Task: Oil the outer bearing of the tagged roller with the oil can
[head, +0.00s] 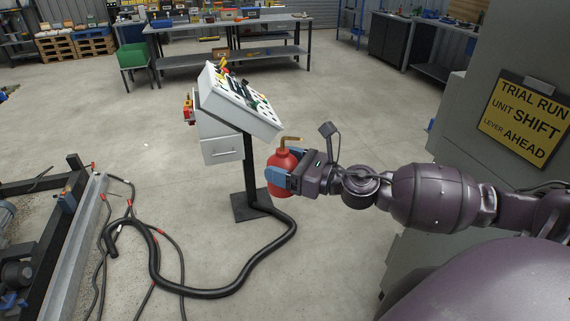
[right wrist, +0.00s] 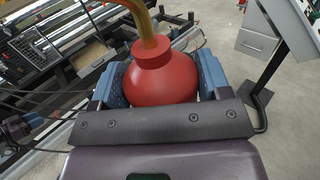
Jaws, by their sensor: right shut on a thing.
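My right gripper (head: 282,174) is shut on the red oil can (head: 281,187), which has a bent brass spout at its top. The can is held upright in the air in front of the control stand's post. In the right wrist view the can's red body (right wrist: 160,80) sits between the two blue finger pads, with its spout rising out of the top of the picture. The tagged roller and its outer bearing cannot be made out in either view.
A control console (head: 238,101) on a black post stands just behind the can. A thick black hose (head: 218,292) and thin cables lie on the floor. A dark machine frame (head: 52,235) is at left. A yellow sign (head: 525,122) hangs at right. Workbenches (head: 230,58) stand far back.

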